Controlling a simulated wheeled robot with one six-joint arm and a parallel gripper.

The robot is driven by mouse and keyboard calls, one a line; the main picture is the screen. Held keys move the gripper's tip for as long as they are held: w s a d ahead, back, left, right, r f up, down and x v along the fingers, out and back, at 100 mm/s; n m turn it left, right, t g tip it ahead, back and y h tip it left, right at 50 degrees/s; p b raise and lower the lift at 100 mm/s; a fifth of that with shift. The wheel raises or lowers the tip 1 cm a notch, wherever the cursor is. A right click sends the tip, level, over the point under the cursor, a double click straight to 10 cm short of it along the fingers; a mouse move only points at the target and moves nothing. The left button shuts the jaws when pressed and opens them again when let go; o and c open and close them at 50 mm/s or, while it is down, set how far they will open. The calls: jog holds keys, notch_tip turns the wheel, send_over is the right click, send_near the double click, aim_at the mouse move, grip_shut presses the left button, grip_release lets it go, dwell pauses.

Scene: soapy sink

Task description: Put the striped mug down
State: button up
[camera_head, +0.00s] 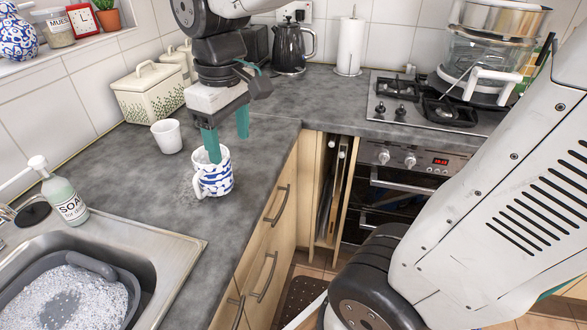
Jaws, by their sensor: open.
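The striped mug (216,180), white with wavy blue markings, stands upright on the grey worktop (150,195) near its front edge. Its handle points left. My gripper (228,148) is open just above it, pointing down with teal fingers. The left finger's tip overlaps the mug's mouth; I cannot tell whether it is inside or behind the rim. The right finger hangs clear of the mug, up and to the right. Nothing shows between the fingers.
A plain white cup (166,136) stands behind and left of the mug. A soap bottle (63,196) stands by the sink (150,250), which holds a grey basin of suds (80,300). A cream bread bin (149,92) is at the back. Worktop left of the mug is free.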

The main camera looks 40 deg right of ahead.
jog(key=s+d+f+m, duration=0.1)
jog(key=s+d+m, duration=0.1)
jog(key=s, duration=0.5)
jog(key=s+d+m, duration=0.1)
jog(key=s+m, duration=0.1)
jog(key=s, duration=0.4)
jog(key=shift+s+d+f+m+t, duration=0.3)
jog(key=shift+s+d+f, duration=0.05)
jog(key=shift+d+f, duration=0.05)
jog(key=c, duration=0.6)
jog(key=shift+a, duration=0.15)
